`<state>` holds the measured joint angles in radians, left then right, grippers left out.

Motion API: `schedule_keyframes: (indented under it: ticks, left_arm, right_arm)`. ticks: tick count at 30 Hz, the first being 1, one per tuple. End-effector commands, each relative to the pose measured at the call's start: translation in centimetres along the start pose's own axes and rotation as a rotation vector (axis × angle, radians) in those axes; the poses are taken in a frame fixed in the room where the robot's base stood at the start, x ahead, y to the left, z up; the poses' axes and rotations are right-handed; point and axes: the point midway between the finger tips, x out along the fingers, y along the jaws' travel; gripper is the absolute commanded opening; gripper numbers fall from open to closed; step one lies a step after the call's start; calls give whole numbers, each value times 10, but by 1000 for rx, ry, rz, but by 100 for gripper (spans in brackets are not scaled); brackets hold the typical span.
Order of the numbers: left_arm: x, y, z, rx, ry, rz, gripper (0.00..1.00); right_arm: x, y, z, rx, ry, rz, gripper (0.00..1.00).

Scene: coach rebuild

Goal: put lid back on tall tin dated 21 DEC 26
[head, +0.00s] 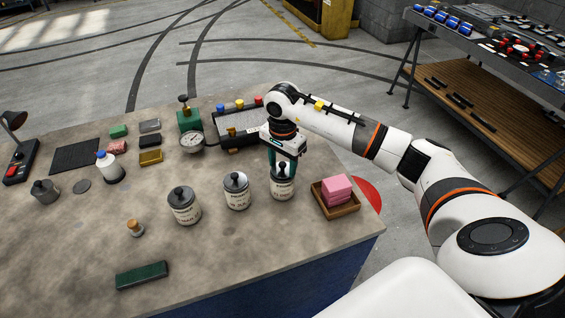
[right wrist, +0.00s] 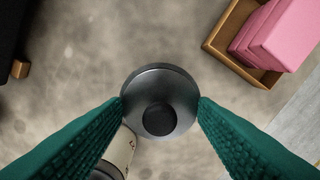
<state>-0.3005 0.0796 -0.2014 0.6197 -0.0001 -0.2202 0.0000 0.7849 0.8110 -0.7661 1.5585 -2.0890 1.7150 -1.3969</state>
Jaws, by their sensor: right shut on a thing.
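My right gripper (head: 283,160) points down over the rightmost cream tin (head: 283,189). In the right wrist view its green fingers are shut on the dark round lid with a knob (right wrist: 160,76), one at each side. The lid hides that tin's top, and I cannot tell if it is seated or just above the rim. Two more cream tins with dark knobbed lids, the middle tin (head: 237,194) and the left tin (head: 184,209), stand upright to the left. The dates on the labels are too small to read. My left gripper is out of view.
A wooden tray (head: 340,208) with pink blocks (head: 337,188) stands close right of the tin. A black tray (head: 238,128) and a dial gauge (head: 193,140) are behind. A small brass-topped stopper (head: 135,228) and green block (head: 142,275) lie front left. A grey disc (head: 81,186) lies far left.

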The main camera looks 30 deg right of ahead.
Motion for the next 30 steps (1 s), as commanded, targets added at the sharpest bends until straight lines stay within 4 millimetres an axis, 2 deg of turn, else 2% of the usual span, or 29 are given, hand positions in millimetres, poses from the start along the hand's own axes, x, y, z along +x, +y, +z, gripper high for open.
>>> schedule_keyframes:
  ticks: [30]
  left_arm:
    - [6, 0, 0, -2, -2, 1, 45]
  right_arm:
    - [0, 0, 0, 1, 0, 0, 28]
